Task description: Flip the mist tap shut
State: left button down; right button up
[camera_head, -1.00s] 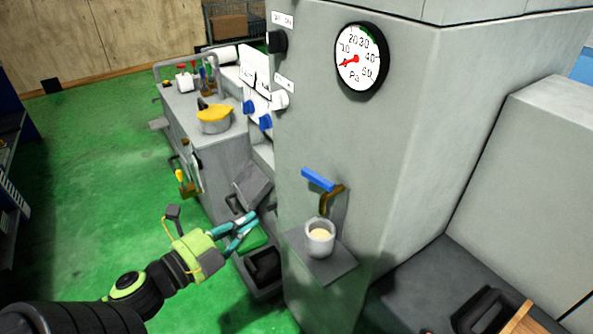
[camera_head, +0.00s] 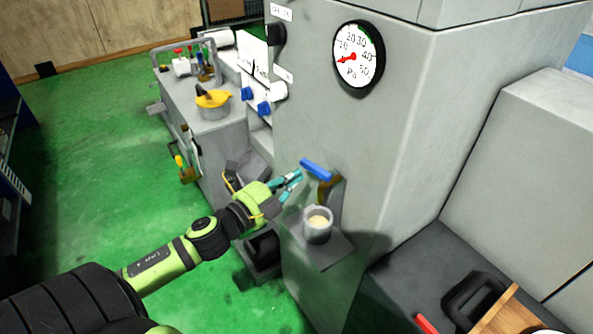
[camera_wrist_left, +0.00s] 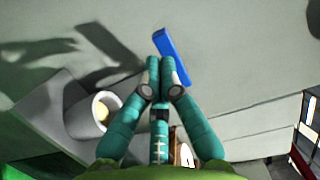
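The mist tap has a blue lever (camera_head: 316,169) on a brass body (camera_head: 325,190), mounted on the grey machine column. The lever lies crosswise above the brass body, sloping down to the right. My left gripper (camera_head: 299,176) is just left of and below the lever, with its teal fingers pointing at the tap. In the left wrist view the blue lever (camera_wrist_left: 172,58) is right by the fingertips (camera_wrist_left: 160,64), which are drawn together with nothing visible between them. I cannot tell whether they touch the lever. The brass body is mostly hidden there. My right gripper is out of view.
A pale cup (camera_head: 318,226) stands on a small grey shelf (camera_head: 330,252) just below the tap. A round pressure gauge (camera_head: 358,56) is above on the column. A yellow-topped pot (camera_head: 212,102) stands on the bench behind. Green floor (camera_head: 100,150) is open at left.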

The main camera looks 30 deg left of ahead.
pick_arm(q)
jog(key=shift+w+d, duration=0.15)
jog(key=shift+w, duration=0.55)
jog(key=shift+w+a+p, duration=0.3)
jog(key=shift+w+p, duration=0.25)
jog(key=shift+w, duration=0.2)
